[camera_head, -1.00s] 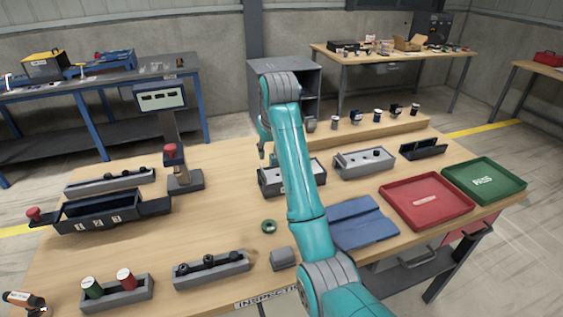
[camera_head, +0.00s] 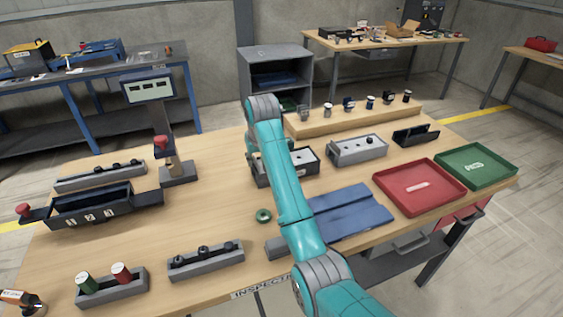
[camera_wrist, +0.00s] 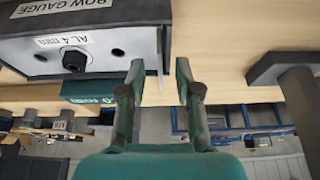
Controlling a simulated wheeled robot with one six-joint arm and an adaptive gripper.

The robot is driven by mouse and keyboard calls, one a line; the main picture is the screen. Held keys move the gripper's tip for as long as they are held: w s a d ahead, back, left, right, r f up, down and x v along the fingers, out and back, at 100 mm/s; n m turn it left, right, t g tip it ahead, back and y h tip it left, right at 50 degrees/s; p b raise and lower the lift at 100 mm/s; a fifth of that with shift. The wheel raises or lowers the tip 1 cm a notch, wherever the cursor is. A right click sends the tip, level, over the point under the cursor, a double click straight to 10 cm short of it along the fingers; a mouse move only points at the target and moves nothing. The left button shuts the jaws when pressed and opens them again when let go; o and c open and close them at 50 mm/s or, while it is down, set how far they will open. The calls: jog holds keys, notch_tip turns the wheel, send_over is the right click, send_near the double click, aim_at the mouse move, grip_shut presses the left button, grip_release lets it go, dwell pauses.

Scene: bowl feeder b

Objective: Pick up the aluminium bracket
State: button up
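My gripper (camera_wrist: 158,75) is open in the wrist view, its two dark fingers apart. Close to it is a dark-framed gauge box (camera_wrist: 110,48) with labels reading "AL 4 mm" and what looks like "BOW GAUGE". A thin grey upright edge (camera_wrist: 164,50) shows at the box's end, between the fingertips in the picture. I cannot tell whether it is the aluminium bracket or part of the gauge. In the head view my arm hides the gripper and part of a dark box with a pale top (camera_head: 305,160). No bracket is clearly identifiable there.
A grey fixture (camera_head: 358,150) and a small dark holder (camera_head: 415,135) stand to the right. A blue mat (camera_head: 350,212), red tray (camera_head: 419,188) and green tray (camera_head: 476,166) lie nearer. A green ring (camera_head: 264,216) lies left of my arm. Bare wood is clear at centre left (camera_head: 215,205).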

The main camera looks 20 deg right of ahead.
jog(key=shift+w+f, duration=0.15)
jog(key=shift+f, duration=0.15)
jog(key=shift+c, duration=0.2)
grip_shut()
